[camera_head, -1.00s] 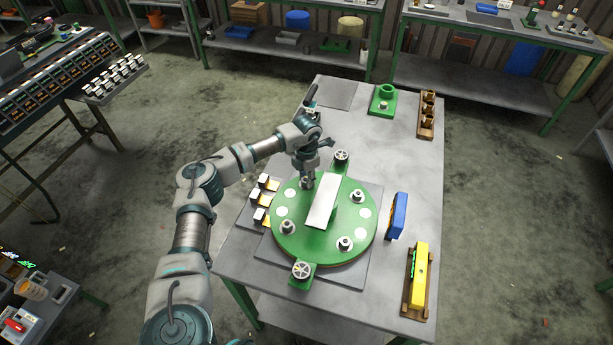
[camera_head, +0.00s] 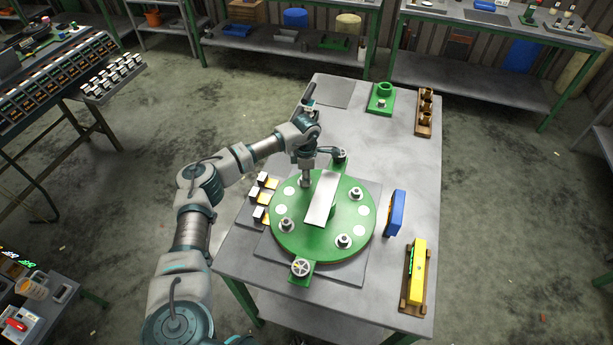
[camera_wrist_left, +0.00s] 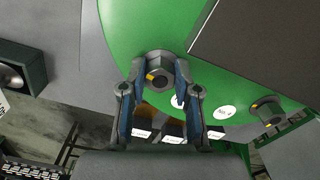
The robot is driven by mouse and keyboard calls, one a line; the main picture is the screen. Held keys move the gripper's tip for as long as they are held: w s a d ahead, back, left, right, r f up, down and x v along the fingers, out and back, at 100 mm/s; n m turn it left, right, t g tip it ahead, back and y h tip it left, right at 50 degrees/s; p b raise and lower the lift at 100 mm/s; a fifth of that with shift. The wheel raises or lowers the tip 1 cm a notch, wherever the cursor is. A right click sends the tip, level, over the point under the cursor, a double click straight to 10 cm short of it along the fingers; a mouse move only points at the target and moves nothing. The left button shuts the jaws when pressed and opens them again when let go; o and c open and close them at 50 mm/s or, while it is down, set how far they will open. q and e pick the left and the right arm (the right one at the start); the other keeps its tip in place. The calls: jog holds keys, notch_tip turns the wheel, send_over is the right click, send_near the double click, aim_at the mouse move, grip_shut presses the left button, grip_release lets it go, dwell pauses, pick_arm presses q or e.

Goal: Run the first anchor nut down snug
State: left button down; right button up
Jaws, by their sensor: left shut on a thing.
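The green round plate (camera_head: 325,245) lies on a grey base on the table, with a pale slanted block (camera_head: 322,198) across its middle. My left gripper (camera_head: 305,183) points down at the plate's far-left edge. In the left wrist view, its two fingers (camera_wrist_left: 160,82) are closed on opposite sides of a dark anchor nut (camera_wrist_left: 157,71) with a yellow mark. The gripper mostly hides this nut in the head view. Other nuts on studs stand at the right (camera_head: 355,195), front right (camera_head: 344,241) and front left (camera_head: 286,224). My right gripper is out of view.
Handwheels stand at the far (camera_head: 339,155) and near (camera_head: 300,267) tabs. White-and-orange blocks (camera_head: 260,213) sit left of the plate. A blue piece (camera_head: 396,214) and a yellow level (camera_head: 417,272) lie right. The table's far middle (camera_head: 365,130) is clear.

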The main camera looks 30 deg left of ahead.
pick_arm(q)
jog(key=shift+a+r, duration=0.15)
jog(key=shift+a, duration=0.05)
jog(key=c, duration=0.8)
grip_release()
jog(key=shift+c, duration=0.2)
notch_tip(320, 180, up, 12)
jog(key=shift+a, duration=0.1)
